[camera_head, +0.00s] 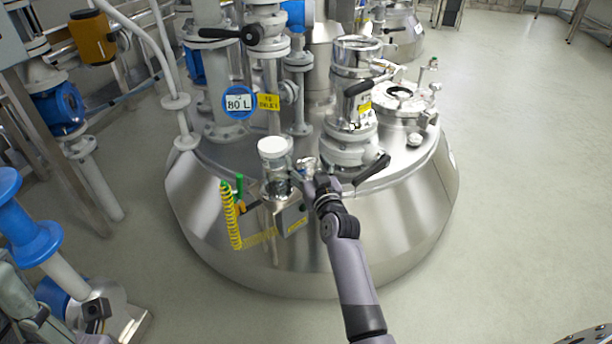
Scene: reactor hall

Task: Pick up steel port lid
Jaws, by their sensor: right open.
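My right gripper (305,172) is over the front of the steel reactor vessel's domed top (230,170), its arm coming up from the bottom of the view. It is open. Its fingers are small and partly hidden by its wrist. A small shiny steel piece (307,162) shows right at the fingertips; I cannot tell whether it is the steel port lid or whether the fingers touch it. My left gripper is not in view.
A glass cylinder with a white cap (272,146) stands just left of the gripper, above a grey box (290,218). A black-handled valve (372,168) is close on the right. Pipes and valves crowd the back left. A yellow coiled hose (232,215) hangs in front.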

